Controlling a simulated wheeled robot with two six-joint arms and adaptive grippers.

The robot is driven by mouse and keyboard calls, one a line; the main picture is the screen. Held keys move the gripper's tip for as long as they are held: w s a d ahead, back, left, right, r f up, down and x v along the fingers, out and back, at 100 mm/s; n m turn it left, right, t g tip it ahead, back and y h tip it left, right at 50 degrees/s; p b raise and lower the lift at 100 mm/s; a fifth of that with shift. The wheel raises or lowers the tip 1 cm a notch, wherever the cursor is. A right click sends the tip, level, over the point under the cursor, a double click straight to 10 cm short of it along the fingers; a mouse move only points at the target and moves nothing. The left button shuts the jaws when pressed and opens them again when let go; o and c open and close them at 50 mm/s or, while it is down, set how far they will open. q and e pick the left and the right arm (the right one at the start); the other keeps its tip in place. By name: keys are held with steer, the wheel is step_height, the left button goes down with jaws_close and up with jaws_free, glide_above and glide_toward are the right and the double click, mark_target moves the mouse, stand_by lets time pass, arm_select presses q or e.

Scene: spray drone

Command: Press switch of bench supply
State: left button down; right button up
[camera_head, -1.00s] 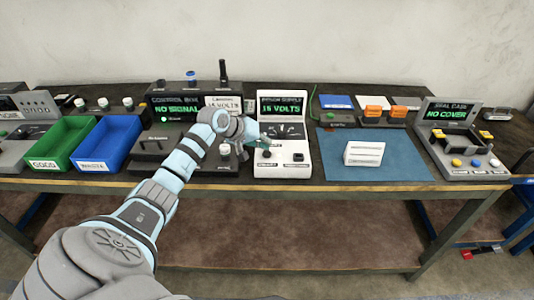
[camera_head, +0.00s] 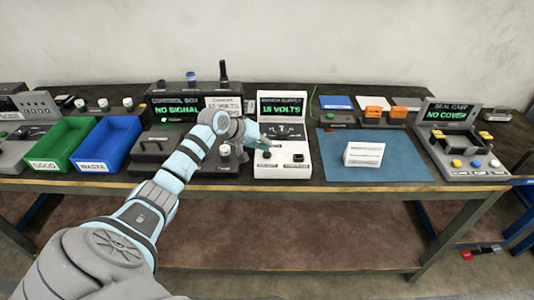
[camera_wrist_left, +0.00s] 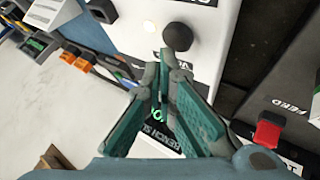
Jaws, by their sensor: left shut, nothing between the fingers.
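The white bench supply (camera_head: 282,107) stands upright at the middle of the table, its green screen reading 15 VOLTS. Its sloped front carries a round black knob (camera_head: 266,154) at left and a black control (camera_head: 298,157) at right; I cannot tell from its shape which is the switch. My left gripper (camera_head: 268,143) is shut and empty, reaching over the front from the left. In the left wrist view the fingertips (camera_wrist_left: 163,57) point at the white panel, close to a black knob (camera_wrist_left: 177,36) and a small bright spot (camera_wrist_left: 148,26). Contact cannot be told. The right gripper is not in view.
The dark control box (camera_head: 165,104) stands close on the left, partly behind my arm. A blue mat (camera_head: 400,158) with a white block (camera_head: 364,154) lies to the right.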

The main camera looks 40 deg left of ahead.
mark_target(265, 153)
arm_select(q)
steer(key=shift+f, duration=0.35)
steer(key=shift+f, duration=0.2)
steer(key=shift+r, duration=0.1)
steer(key=shift+r+p, duration=0.6)
steer(key=shift+p, duration=0.45)
step_height(265, 153, up, 6)
steer(key=p, duration=0.6)
steer(key=shift+f, duration=0.1)
